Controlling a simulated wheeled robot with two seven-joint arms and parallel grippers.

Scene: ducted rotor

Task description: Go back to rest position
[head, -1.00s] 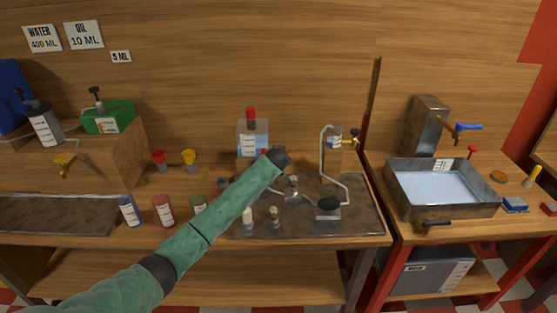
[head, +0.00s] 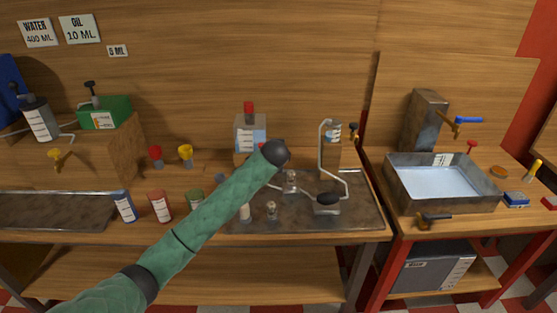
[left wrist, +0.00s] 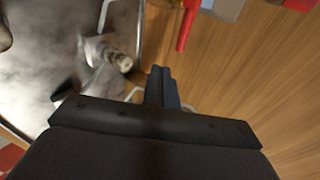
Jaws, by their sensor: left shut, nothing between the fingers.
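My left arm reaches in from the lower left in the head view, over the workbench, and its dark wrist hides the gripper there. In the left wrist view my left gripper (left wrist: 163,88) is shut and empty, its two dark fingers together. Below it show the wooden bench top (left wrist: 235,80) and the grey metal tray (left wrist: 50,50). A small glass piece with a ribbed neck (left wrist: 120,60) lies under it to the left. A red tube-shaped part (left wrist: 187,25) is just beyond the fingertips. My right gripper is in neither view.
A bottle with a red cap (head: 250,130) stands behind my left wrist. A bent-tube apparatus (head: 322,150) and small glass pieces (head: 271,210) stand on the tray to its right. Coloured jars (head: 160,207) line the front edge. A water-filled sink (head: 440,175) is at right.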

